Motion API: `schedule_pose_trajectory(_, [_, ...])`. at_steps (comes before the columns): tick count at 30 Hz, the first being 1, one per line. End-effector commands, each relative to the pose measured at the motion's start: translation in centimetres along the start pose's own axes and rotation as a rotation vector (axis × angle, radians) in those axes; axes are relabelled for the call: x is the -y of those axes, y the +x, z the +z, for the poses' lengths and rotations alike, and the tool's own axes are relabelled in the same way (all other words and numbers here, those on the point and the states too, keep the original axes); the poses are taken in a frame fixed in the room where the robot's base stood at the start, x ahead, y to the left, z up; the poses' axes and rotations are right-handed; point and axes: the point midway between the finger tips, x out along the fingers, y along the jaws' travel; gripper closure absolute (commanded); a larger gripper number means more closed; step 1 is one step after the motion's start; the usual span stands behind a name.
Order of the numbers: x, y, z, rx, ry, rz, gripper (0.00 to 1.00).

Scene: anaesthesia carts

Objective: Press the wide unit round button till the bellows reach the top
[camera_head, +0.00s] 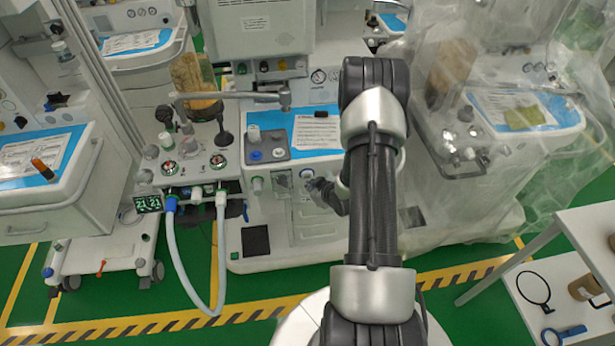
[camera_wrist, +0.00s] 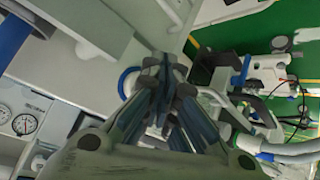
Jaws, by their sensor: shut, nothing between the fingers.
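The wide unit (camera_head: 275,215) is the pale cart in the middle of the head view, with a blue-edged worktop. My gripper (camera_head: 318,184) is low at its front panel, partly hidden by my arm. The gripper is shut and empty; its fingers (camera_wrist: 166,72) fill the middle of the wrist view. A small round pale part (camera_head: 307,173) on the panel is right beside the fingertips; I cannot tell if it is the round button or if they touch. A tan bellows-like body (camera_head: 195,75) stands in a clear cylinder at the unit's upper left; its exact height is unclear.
A jointed grey bar (camera_head: 235,95) reaches over the worktop. Pale hoses (camera_head: 218,270) hang at the left front. A plastic-covered cart (camera_head: 500,120) stands right, another cart (camera_head: 45,170) left. A white shelf (camera_head: 575,270) is lower right. Green floor is open in front.

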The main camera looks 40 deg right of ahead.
Motion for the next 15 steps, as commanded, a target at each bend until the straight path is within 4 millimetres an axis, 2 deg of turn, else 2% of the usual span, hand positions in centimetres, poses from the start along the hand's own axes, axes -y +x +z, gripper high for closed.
schedule_pose_trajectory(15, [-0.35,0.55,-0.35,-0.001,0.0,0.0,1.0])
